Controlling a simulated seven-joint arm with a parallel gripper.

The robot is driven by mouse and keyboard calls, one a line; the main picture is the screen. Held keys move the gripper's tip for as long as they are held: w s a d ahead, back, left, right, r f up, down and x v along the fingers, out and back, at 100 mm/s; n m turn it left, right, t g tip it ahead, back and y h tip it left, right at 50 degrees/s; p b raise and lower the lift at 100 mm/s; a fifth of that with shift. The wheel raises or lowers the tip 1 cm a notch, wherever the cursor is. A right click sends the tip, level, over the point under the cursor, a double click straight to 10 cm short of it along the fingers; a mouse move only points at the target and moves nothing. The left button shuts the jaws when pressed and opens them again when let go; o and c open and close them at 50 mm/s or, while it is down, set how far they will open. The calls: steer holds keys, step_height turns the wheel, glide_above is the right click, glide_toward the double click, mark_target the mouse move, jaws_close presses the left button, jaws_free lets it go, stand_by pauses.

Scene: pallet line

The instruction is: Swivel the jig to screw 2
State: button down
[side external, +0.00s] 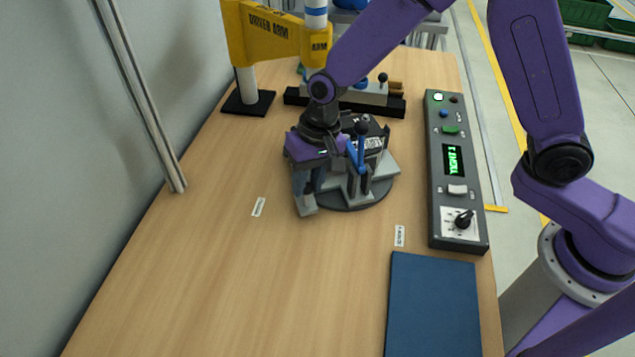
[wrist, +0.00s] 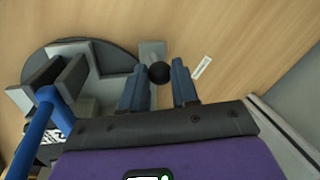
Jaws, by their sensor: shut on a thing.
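The jig is a round dark turntable (side external: 352,203) with grey blocks on it and a blue upright clamp lever (side external: 357,158) tipped with a black knob. A grey tab (side external: 306,205) sticks out from the turntable's front left edge. The jig also shows in the wrist view, with the turntable (wrist: 62,46) at left and the blue lever (wrist: 38,120) lower left. My gripper (wrist: 160,84) is shut on the black ball knob (wrist: 159,72) on the grey tab, one finger on each side. In the side view my gripper (side external: 306,188) is at the jig's left, hiding the knob.
A yellow driver arm (side external: 272,32) on a post stands behind. A black rack (side external: 388,104) lies behind the jig. A control box (side external: 459,200) with a green display and dial is at right. A blue mat (side external: 433,305) lies in front. Table at front left is clear except small labels.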

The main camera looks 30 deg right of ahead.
steer(key=shift+w+a+r+m+t, duration=0.15)
steer(key=shift+w+a+m, duration=0.15)
steer(key=shift+w+m, duration=0.65)
steer(key=shift+w+a+f+m+t, duration=0.15)
steer(key=shift+w+a+m, duration=0.15)
steer(key=shift+w+m, duration=0.65)
steer(key=shift+w+r+m, duration=0.1)
steer(key=shift+w+m, duration=0.7)
steer(key=shift+w, duration=0.6)
steer(key=shift+w+d+t, duration=0.1)
steer(key=shift+w+t, duration=0.1)
steer(key=shift+t, duration=0.1)
steer(key=c, duration=0.9)
jaws_free()
steer(key=shift+o, duration=0.2)
steer(key=shift+s, duration=0.1)
steer(key=v, duration=1.7)
steer(key=shift+a+r, duration=0.2)
